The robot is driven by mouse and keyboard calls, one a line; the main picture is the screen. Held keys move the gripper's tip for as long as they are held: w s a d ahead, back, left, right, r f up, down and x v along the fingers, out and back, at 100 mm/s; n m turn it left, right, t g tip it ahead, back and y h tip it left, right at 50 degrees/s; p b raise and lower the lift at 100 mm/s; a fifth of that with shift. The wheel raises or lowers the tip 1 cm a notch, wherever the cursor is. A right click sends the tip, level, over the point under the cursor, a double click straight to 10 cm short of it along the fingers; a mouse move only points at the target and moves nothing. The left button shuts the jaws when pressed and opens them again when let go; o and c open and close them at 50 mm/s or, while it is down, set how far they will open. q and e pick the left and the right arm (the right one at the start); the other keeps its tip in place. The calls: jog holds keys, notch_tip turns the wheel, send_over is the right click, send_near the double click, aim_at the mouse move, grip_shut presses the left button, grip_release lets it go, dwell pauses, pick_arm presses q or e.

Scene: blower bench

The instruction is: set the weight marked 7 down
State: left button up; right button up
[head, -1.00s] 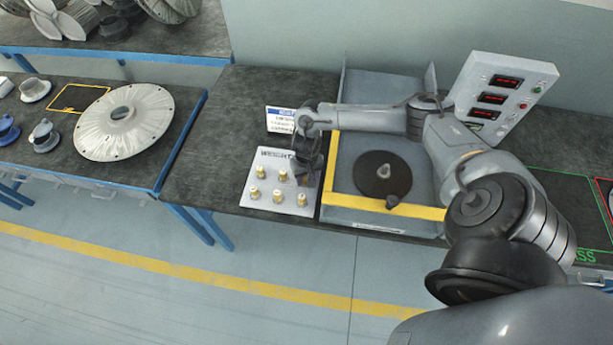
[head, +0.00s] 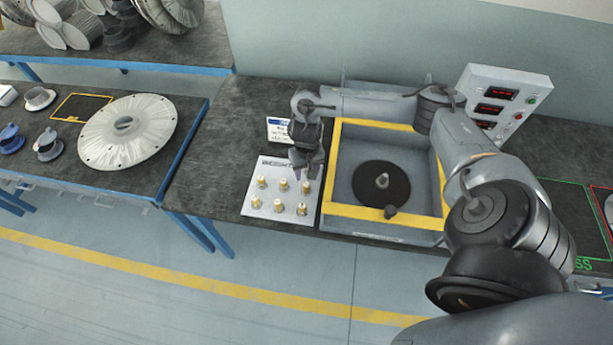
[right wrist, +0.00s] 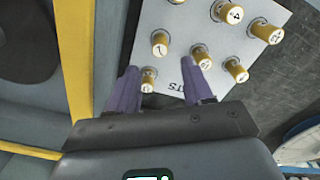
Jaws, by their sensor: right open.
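Several small brass weights stand upright on a white board (head: 249,212). They also show from close up in the right wrist view, on the white board (right wrist: 180,28). One with a mark like a 7 (right wrist: 160,43) stands just beyond my fingertips. Another brass weight (right wrist: 148,80) shows between the fingers near the board's edge; its mark is too small to read surely. My right gripper (head: 306,166) is open over the back edge of the board. Its two purple fingers (right wrist: 163,72) are apart and grip nothing. My left gripper is not in view.
A yellow-rimmed grey box (head: 333,180) with a black disc (head: 365,190) is right of the board. A small sign (head: 279,131) stands behind the board. A control panel (head: 507,92) is at the back right. Bare bench (head: 215,165) lies left of the board.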

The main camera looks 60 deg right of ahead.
jog(key=w+a+n+t+y, duration=0.25)
jog(key=a+n+t, duration=0.55)
jog(key=a, duration=2.1)
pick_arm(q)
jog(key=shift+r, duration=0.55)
pick_arm(e)
jog(key=s+d+r+n+g+h, duration=0.1)
jog(key=s+d+r+g, duration=0.1)
jog(key=s, duration=0.5)
jog(key=s+d+r+n+g+h, duration=0.1)
jog(key=s+d+r+g, duration=0.1)
jog(key=s, duration=0.5)
jog(key=shift+s+d+n, duration=0.25)
jog(key=shift+s+n, duration=0.05)
pick_arm(q)
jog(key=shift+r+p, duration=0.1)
jog(key=shift+p, duration=0.25)
pick_arm(e)
jog(key=shift+r, duration=0.2)
pick_arm(q)
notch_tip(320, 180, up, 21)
jog(key=p, duration=2.1)
pick_arm(e)
notch_tip(320, 180, up, 21)
